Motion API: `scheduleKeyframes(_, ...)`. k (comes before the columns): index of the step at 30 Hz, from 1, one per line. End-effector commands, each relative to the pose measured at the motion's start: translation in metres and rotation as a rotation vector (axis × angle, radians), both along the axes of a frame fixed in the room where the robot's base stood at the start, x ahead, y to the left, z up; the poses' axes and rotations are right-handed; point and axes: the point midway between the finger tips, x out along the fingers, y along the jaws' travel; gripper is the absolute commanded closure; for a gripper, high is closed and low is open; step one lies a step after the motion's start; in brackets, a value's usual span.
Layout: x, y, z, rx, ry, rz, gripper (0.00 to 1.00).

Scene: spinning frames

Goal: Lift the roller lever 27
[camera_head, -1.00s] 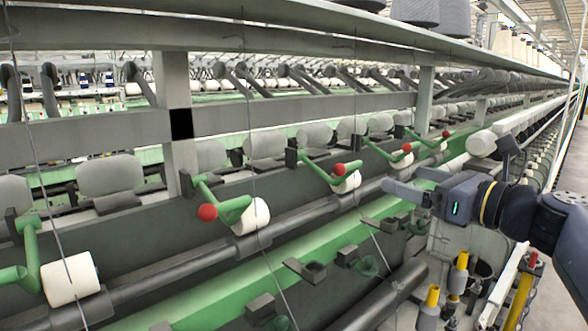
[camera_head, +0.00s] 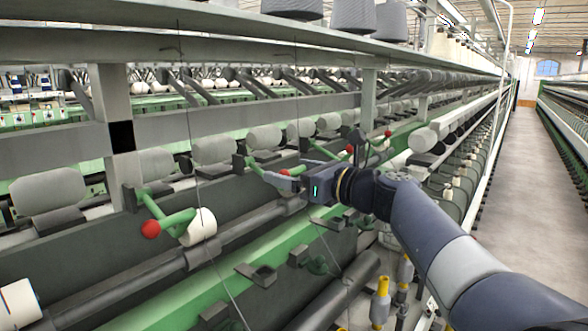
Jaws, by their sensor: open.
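Several green roller levers with red knobs sit along the machine; I cannot read which one is number 27. The nearest full lever (camera_head: 178,220) has its red knob at the left and a white roller (camera_head: 201,226) at its right end. A second lever with a red knob (camera_head: 284,172) is just behind my gripper, which hides most of it. Two more red knobs (camera_head: 349,149) show farther right. My gripper (camera_head: 273,179) is open, its fingers pointing left near the second lever. I cannot tell whether they touch it.
A grey rail (camera_head: 250,228) runs below the levers, with a green beam (camera_head: 240,262) in front. Yellow-topped bobbins (camera_head: 381,288) stand below my arm. Large grey spools (camera_head: 353,15) sit on the shelf above. The aisle floor (camera_head: 535,190) at the right is clear.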

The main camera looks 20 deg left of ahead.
Motion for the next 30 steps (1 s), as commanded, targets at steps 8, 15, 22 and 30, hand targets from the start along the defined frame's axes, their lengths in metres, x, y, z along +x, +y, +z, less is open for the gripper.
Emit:
scheduleKeyframes(8,0.0007,0.0014,-0.0002,0.000,0.000,-0.001,0.12)
scheduleKeyframes(15,0.0006,0.0013,-0.0001,0.000,0.000,-0.001,0.31)
scheduleKeyframes(22,0.0006,0.0012,-0.0002,0.000,0.000,0.000,0.50)
scheduleKeyframes(30,0.0006,0.0012,-0.0002,0.000,0.000,0.000,0.72)
